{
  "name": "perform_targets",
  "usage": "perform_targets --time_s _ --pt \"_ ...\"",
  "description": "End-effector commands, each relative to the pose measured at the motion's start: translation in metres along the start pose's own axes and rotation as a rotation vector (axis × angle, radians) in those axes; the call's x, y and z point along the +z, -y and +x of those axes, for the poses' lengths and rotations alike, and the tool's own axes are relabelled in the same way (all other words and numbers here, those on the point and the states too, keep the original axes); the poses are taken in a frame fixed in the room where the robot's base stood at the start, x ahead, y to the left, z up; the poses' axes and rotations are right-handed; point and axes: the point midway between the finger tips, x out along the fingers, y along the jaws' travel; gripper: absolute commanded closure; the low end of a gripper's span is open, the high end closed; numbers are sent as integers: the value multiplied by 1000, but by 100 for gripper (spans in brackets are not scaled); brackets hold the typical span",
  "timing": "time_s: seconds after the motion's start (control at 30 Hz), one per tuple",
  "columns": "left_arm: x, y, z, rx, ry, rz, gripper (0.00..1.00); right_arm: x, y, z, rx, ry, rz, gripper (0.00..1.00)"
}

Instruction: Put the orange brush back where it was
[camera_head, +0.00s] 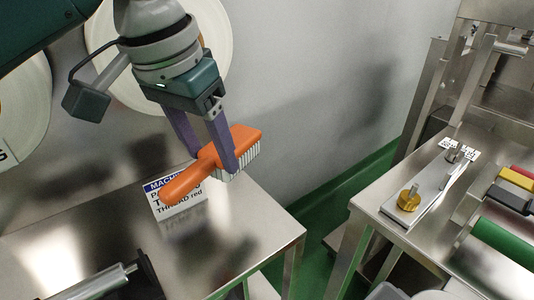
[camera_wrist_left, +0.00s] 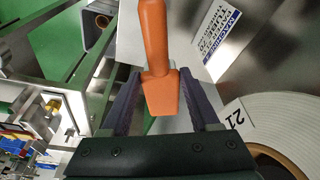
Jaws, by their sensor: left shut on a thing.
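The orange brush (camera_head: 188,181) has a long handle and a head with pale bristles facing down. My left gripper (camera_head: 214,163) is shut on it near where the handle meets the head. The brush is held tilted above the left steel table (camera_head: 270,235), its handle pointing to the lower left in the head view. In the left wrist view the orange brush (camera_wrist_left: 155,40) lies between the two purple fingers (camera_wrist_left: 160,78). My right gripper is not in view.
A metal roller (camera_head: 98,283) is at the lower left. Large white reels (camera_head: 222,30) hang on the wall. A gap with green floor separates the right steel table (camera_head: 395,225), which carries a plate with a brass knob (camera_head: 408,200).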

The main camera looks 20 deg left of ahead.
Motion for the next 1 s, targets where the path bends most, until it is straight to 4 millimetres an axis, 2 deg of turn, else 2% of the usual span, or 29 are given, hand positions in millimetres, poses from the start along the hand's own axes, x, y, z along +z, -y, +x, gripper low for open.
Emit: perform_targets --time_s 0.03,0.2,0.43,0.6,0.7,1.0 --pt "6 0 18 1 6 -2 90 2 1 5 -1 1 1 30" --pt "16 0 55 0 2 -1 90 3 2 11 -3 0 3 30" --pt "21 0 77 -1 0 -1 90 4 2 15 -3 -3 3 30" --pt "28 0 104 0 0 -1 90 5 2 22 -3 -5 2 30" --pt "30 0 112 -1 -1 -1 90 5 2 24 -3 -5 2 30" --pt "30 0 112 -1 -2 0 90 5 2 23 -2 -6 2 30"
